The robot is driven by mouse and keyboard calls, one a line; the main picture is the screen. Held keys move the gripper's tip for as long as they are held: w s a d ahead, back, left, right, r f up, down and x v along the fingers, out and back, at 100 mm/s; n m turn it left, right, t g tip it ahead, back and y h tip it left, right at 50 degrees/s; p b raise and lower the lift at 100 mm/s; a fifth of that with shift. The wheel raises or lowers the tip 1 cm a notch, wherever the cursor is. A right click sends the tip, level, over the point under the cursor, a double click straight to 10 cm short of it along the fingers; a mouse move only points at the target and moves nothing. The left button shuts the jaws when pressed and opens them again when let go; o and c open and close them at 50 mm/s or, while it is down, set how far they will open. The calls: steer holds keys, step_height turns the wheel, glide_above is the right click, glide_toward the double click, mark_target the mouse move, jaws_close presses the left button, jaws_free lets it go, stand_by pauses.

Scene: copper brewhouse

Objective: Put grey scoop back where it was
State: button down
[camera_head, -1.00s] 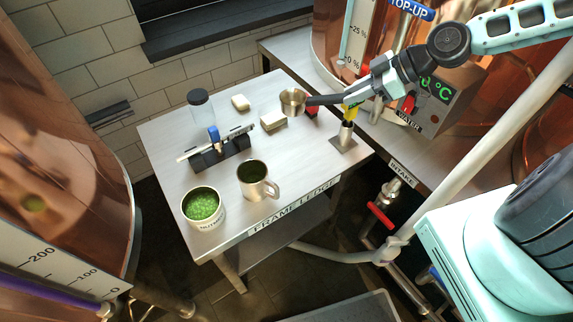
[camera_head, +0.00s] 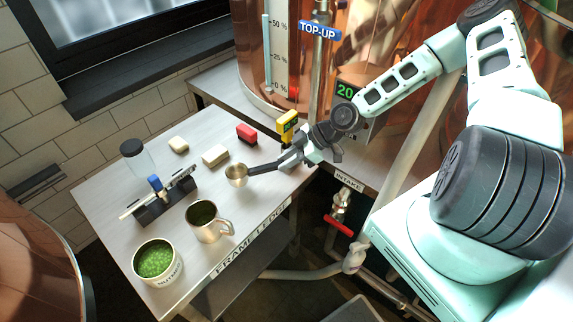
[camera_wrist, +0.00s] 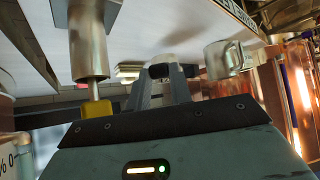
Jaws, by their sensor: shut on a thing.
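The grey scoop (camera_head: 237,175) has a round metal bowl and a dark handle. In the head view its bowl shows over the middle of the table, between the mug and the pale blocks. My gripper (camera_head: 282,163) is shut on the handle end, to the right of the bowl. I cannot tell whether the bowl touches the table. In the wrist view my gripper's fingers (camera_wrist: 162,92) are close together, with a dark part of the scoop (camera_wrist: 166,71) beyond them.
A metal mug (camera_head: 208,225), a can of green pellets (camera_head: 157,262), a dark rack (camera_head: 166,205) and a clear jar (camera_head: 143,166) stand left. Pale blocks (camera_head: 215,155) and a red block (camera_head: 246,133) lie behind. A metal stand (camera_wrist: 90,50) with a yellow item (camera_head: 287,124) is close beside my gripper.

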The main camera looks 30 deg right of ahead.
steer(key=shift+f, duration=1.25)
steer(key=shift+f, duration=0.2)
steer(key=c, duration=1.3)
jaws_free()
steer(key=shift+o, duration=0.2)
steer(key=shift+r, duration=0.1)
